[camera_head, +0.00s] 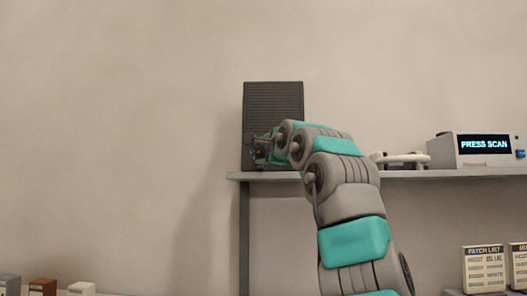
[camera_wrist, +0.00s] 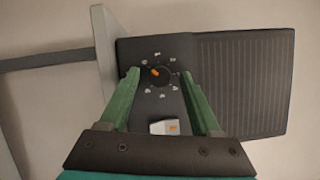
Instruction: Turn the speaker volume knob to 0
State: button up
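The dark speaker (camera_head: 272,98) stands on the left end of the shelf, its ribbed grille facing out. In the wrist view the speaker (camera_wrist: 243,85) lies sideways, with its dark control panel beside the grille. The round black volume knob (camera_wrist: 160,78) has an orange mark, and small pale numerals ring it, too small to read surely. My gripper (camera_wrist: 160,74) is open, with its green fingers on either side of the knob and nothing held between them. In the head view my gripper (camera_head: 260,150) is at the speaker's lower front, and my wrist hides the lower right of it.
The grey shelf (camera_head: 440,174) runs right, carrying a white handset-like item (camera_head: 398,158) and a scanner box (camera_head: 472,150) reading "PRESS SCAN". Labelled cards (camera_head: 484,268) stand below right. Wall left of the speaker is clear.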

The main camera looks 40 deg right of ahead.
jog(key=b+v, duration=0.2)
jog(key=v, duration=0.5)
jog(key=shift+s, duration=0.4)
jog(key=shift+a, duration=0.1)
dwell(0.5)
